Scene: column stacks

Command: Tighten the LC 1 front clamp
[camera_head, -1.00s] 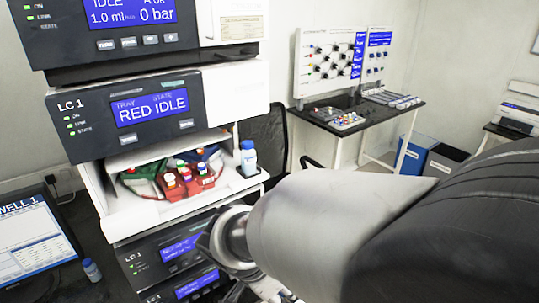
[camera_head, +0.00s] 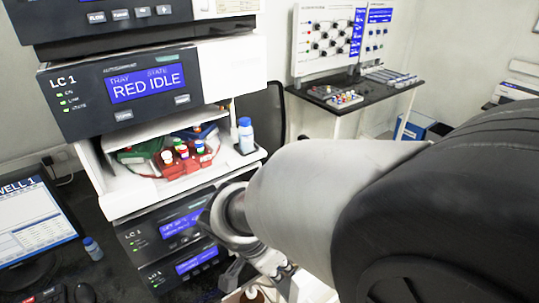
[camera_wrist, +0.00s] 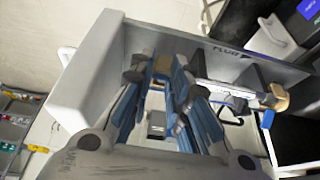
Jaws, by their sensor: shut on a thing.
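In the wrist view, my gripper (camera_wrist: 162,80) has its two blue-padded fingers on either side of a small tan piece (camera_wrist: 162,66) at the face of a pale grey panel. The fingers are shut on this piece. It may be the front clamp, but no label on it can be read. A second tan-tipped metal part (camera_wrist: 277,98) stands out to the right. In the head view, my arm reaches down in front of the LC 1 stack (camera_head: 130,92), and my fingers cannot be made out there.
The stack's open tray holds red and green racks with capped vials (camera_head: 183,156) and a bottle (camera_head: 246,136). A monitor (camera_head: 28,225) and small bottle (camera_head: 92,248) are at left. A black side table (camera_head: 365,92) stands behind. Lettering (camera_wrist: 228,52) marks the grey panel.

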